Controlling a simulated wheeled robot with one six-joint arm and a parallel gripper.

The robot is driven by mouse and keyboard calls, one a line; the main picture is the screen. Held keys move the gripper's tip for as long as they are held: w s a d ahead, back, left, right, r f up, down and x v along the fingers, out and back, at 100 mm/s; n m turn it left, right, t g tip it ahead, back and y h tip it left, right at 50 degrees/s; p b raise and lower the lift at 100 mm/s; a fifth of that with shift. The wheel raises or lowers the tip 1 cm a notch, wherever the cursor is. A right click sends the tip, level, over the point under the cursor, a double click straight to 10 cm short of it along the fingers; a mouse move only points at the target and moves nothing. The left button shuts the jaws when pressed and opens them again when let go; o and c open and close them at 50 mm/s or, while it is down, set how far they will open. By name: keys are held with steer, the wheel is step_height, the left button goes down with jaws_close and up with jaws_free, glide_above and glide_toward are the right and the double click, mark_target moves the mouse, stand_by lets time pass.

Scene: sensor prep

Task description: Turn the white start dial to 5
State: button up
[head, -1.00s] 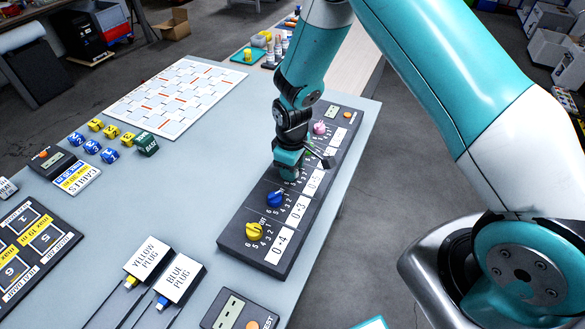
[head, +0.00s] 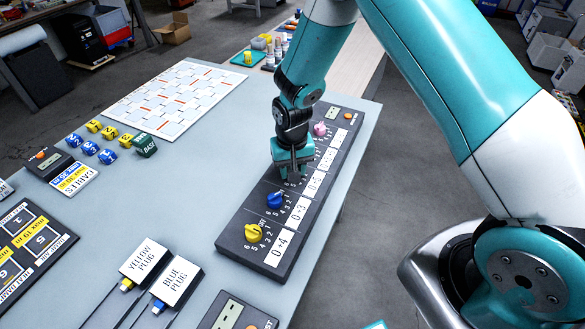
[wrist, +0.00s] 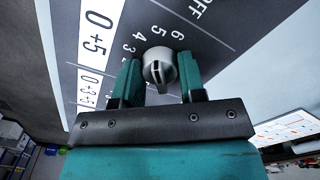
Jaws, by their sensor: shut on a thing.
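The white start dial (wrist: 158,66) sits on the dark dial panel (wrist: 215,50), between my two fingers in the wrist view. My gripper (wrist: 160,78) is shut on it, one finger on each side. Printed numbers 3, 4, 5 and 6 curve around the dial's far side, and OFF is printed further up right. A short dark line shows on the dial's near face; I cannot tell for sure which number it points to. In the head view my gripper (head: 291,176) comes down over the panel (head: 232,246) and hides the dial.
A yellow dial (head: 253,233) and a blue dial (head: 275,200) stand nearer on the panel, a pink dial (head: 320,129) farther back. Labelled yellow and blue plug boxes (head: 176,281) lie at the front. A white patterned board (head: 165,100) lies at the back left.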

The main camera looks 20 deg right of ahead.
steer(key=shift+w+m, duration=0.15)
steer(key=shift+m, duration=0.55)
steer(key=shift+r, duration=0.1)
steer(key=o, duration=0.9)
step_height(320, 180, up, 17)
steer(key=shift+r+b, duration=0.15)
steer(key=shift+b, duration=0.7)
steer(key=s+a+r+n+y, duration=0.1)
steer(key=s+r+n, duration=0.2)
steer(key=s, duration=0.5)
steer(key=s+a+r+n+y, duration=0.1)
steer(key=s+a+r+n, duration=0.1)
steer(key=s, duration=0.6)
steer(key=s+a+r+n+y, duration=0.1)
steer(key=s+r+n+y, duration=0.1)
steer(key=s+r+n, duration=0.3)
steer(key=shift+s+a, duration=0.2)
steer(key=shift+s, duration=1.75)
